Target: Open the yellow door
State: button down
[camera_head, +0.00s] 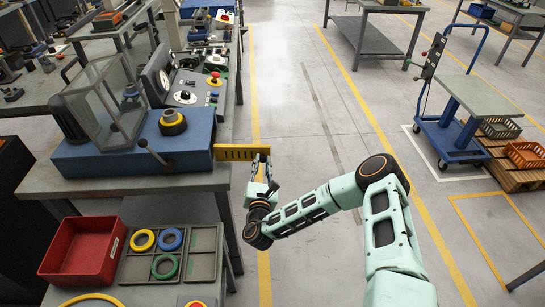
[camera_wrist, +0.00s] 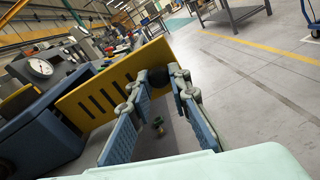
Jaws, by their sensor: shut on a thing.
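The yellow door (camera_head: 232,153) is a slotted panel at the right end of the blue press base (camera_head: 140,155). It stands out to the right, past the bench edge. In the wrist view the door (camera_wrist: 92,97) runs from the blue base at left up to my gripper. My gripper (camera_head: 262,158) is at the door's outer end. In the wrist view my gripper's two fingers (camera_wrist: 168,82) are on either side of a dark round knob (camera_wrist: 180,73) at the door's outer edge, shut on it. The fingertips partly hide the knob.
On the bench in front are a red bin (camera_head: 85,250) and a grey tray (camera_head: 200,255) with yellow, blue and green rings. A lever (camera_head: 150,152) stands on the press base. The floor right of the door is clear up to a blue cart (camera_head: 455,140).

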jog(key=shift+s+h, duration=0.1)
jog(key=shift+h, duration=0.3)
jog(key=c, duration=1.8)
grip_release()
jog(key=shift+o, duration=0.2)
jog(key=shift+s, duration=0.1)
jog(key=s, duration=1.2)
jog(key=shift+w+a, duration=0.1)
